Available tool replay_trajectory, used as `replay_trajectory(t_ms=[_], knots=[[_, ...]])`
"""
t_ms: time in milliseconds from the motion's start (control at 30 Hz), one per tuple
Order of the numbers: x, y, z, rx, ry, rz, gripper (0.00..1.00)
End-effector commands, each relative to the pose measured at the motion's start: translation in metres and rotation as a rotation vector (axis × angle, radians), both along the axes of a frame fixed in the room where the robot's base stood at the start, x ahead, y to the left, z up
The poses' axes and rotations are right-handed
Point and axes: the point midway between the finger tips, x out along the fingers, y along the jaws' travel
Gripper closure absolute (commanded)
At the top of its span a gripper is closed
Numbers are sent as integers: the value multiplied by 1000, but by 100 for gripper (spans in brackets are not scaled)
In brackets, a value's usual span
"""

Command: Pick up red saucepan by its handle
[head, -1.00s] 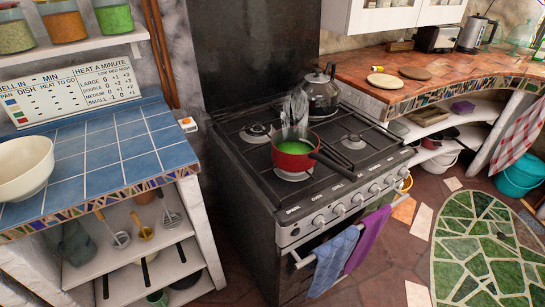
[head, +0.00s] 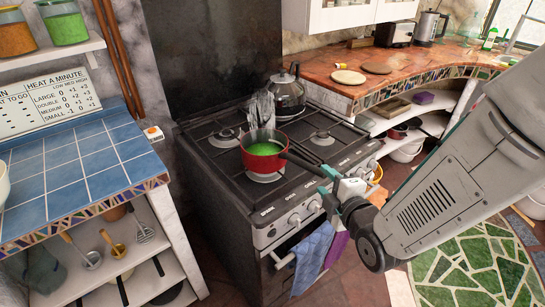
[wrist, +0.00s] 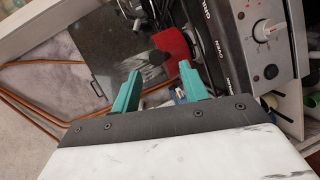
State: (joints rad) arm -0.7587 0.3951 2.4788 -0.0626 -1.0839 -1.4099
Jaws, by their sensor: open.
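The red saucepan (head: 227,159) stands upright on the front-left burner of the stove, with green contents inside. Its dark handle (head: 299,160) points right, toward the stove's front edge and my gripper. My gripper (head: 326,184) is open, its teal fingers at the handle's outer end, above the front edge of the stove. In the head view I cannot tell whether the handle is between the fingers. In the wrist view the open fingers (wrist: 158,68) point toward the red pan (wrist: 176,42), which is partly visible beyond them.
Stove knobs (head: 295,219) and hanging towels (head: 312,258) are below my gripper. A blue tiled counter (head: 75,170) lies left.

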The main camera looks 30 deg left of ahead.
Motion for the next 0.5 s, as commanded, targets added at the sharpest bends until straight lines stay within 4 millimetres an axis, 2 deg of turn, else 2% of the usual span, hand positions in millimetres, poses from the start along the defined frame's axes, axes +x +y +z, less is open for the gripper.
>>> replay_trajectory(t_ms=[167,500], knots=[[6,15,-4,1,-27,16,56],[39,44,-13,1,-24,13,56]])
